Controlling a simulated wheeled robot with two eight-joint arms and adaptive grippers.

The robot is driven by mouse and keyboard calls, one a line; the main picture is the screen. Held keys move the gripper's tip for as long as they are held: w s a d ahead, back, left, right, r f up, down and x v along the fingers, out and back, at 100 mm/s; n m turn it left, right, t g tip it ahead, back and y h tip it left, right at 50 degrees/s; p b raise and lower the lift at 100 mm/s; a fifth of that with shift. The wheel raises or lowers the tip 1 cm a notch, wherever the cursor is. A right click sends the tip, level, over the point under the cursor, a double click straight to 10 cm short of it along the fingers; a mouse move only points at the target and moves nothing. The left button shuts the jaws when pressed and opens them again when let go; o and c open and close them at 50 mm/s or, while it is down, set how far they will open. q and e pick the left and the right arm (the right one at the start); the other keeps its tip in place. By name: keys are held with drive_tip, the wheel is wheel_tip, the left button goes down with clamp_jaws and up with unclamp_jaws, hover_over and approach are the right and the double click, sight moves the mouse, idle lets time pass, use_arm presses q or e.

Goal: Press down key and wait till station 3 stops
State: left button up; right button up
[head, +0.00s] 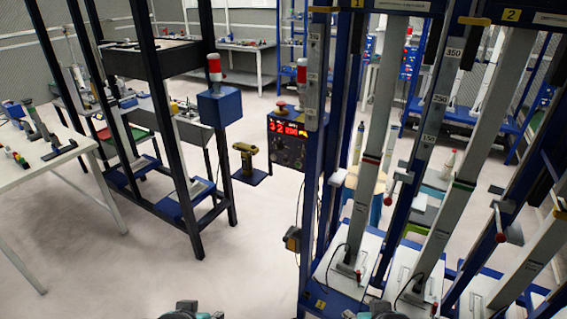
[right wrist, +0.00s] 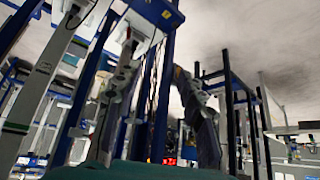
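Small dark controls sit below the display; the down key is too small to tell. In the right wrist view the red display (right wrist: 170,161) shows small and far off. Yellow labels 1 and 2 mark the tops of stations; I cannot tell which column is station 3. My right gripper (right wrist: 158,100) is open and empty, its fingers apart and clear of the panel. Only small parts of my arms show at the bottom of the head view.
A black-framed rack (head: 165,62) stands left of the panel, with a blue box (head: 219,107) bearing a red lamp. A white table (head: 50,165) stands at the far left. Grey slanted columns (head: 385,130) fill the right. Bare floor lies in front of the rack.

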drive_tip(key=shift+c, duration=0.3)
clamp_jaws()
idle(0.9)
